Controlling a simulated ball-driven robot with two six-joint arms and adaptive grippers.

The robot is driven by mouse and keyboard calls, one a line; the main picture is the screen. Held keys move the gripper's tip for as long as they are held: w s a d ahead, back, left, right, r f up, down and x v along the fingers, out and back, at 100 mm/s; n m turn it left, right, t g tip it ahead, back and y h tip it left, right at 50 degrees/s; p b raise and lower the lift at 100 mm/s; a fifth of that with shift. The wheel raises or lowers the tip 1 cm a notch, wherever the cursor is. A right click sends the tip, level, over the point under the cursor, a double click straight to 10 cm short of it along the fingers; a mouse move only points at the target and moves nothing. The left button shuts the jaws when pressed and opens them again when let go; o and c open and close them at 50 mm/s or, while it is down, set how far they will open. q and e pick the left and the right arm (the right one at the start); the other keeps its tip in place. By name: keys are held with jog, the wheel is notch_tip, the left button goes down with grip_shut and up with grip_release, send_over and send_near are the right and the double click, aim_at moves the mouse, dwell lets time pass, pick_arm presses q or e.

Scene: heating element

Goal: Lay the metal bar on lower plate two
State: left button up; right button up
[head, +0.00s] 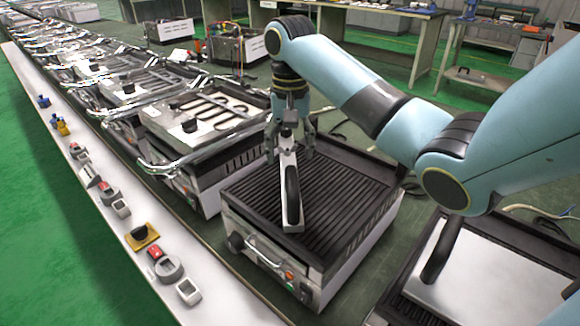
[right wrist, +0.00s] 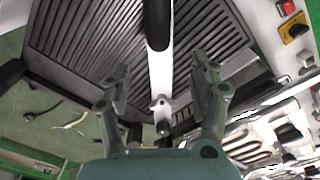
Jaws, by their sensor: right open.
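The metal bar (head: 292,215) is a narrow light-grey strip with a black grip on top. It lies over the black ribbed lower plate (head: 340,190) of the middle grill, its far end below my right gripper. My right gripper (head: 290,150) points down, open, at the far end of the bar. In the right wrist view the bar (right wrist: 160,75) runs between the two spread fingers (right wrist: 160,85), with a gap on each side. Whether the bar rests fully flat is hard to tell. No plate number is readable. My left gripper is out of view.
A grill with a smooth pale plate (head: 490,270) stands at the lower right. More grills with raised chrome handles (head: 205,115) line the left. A white ledge (head: 120,225) with several switches and knobs runs along the front. Workbenches stand behind.

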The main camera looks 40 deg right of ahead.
notch_tip(320, 180, up, 4)
jog(key=shift+f, duration=0.15)
dwell(0.6)
